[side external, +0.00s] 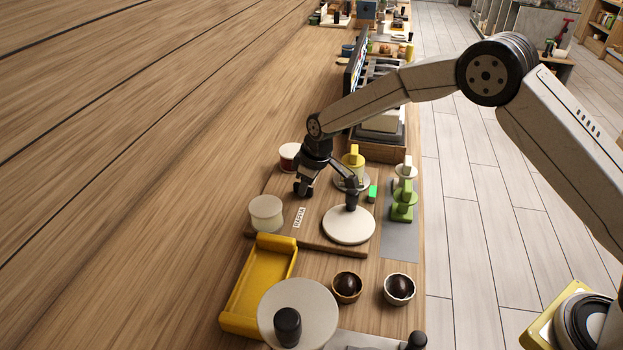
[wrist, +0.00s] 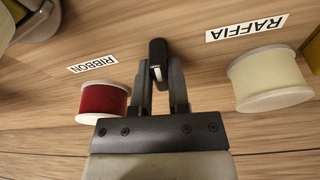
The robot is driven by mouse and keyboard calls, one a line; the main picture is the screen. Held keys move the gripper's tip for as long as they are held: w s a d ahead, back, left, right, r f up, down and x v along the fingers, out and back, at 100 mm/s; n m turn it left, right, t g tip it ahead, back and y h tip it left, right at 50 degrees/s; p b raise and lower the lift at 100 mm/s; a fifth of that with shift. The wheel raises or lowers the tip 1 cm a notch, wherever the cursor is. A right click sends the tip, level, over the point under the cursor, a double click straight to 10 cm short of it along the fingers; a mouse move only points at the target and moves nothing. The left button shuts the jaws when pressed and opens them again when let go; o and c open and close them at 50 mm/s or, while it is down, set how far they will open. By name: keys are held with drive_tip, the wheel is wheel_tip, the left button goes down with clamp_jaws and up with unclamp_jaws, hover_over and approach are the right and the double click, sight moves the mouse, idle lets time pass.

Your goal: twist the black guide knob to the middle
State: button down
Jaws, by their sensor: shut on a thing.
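The black guide knob (wrist: 157,50) stands on a wooden board (side external: 334,240), between the RIBBON label (wrist: 93,63) and the RAFFIA label (wrist: 246,28). It is a narrow bar with a white mark near its near end. My gripper (wrist: 158,72) is shut on the knob, one finger on each side, in the wrist view. In the side view my gripper (side external: 303,190) is low over the board and hides the knob. A dark red ribbon spool (wrist: 104,103) is left of my gripper and a cream raffia spool (wrist: 269,80) is right of it.
In the side view, a round white plate (side external: 348,226) lies on the board beside my gripper. A yellow tray (side external: 258,283) and two bowls with dark balls (side external: 347,287) (side external: 399,289) are nearer the camera. Yellow and green stands (side external: 403,207) are on the right. The table at left is clear.

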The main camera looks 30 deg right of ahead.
drive_tip(key=shift+n, duration=1)
drive_tip(key=shift+c, duration=2.4)
unclamp_jaws()
drive_tip(key=shift+v, duration=3.5)
drive_tip(key=shift+d, duration=0.15)
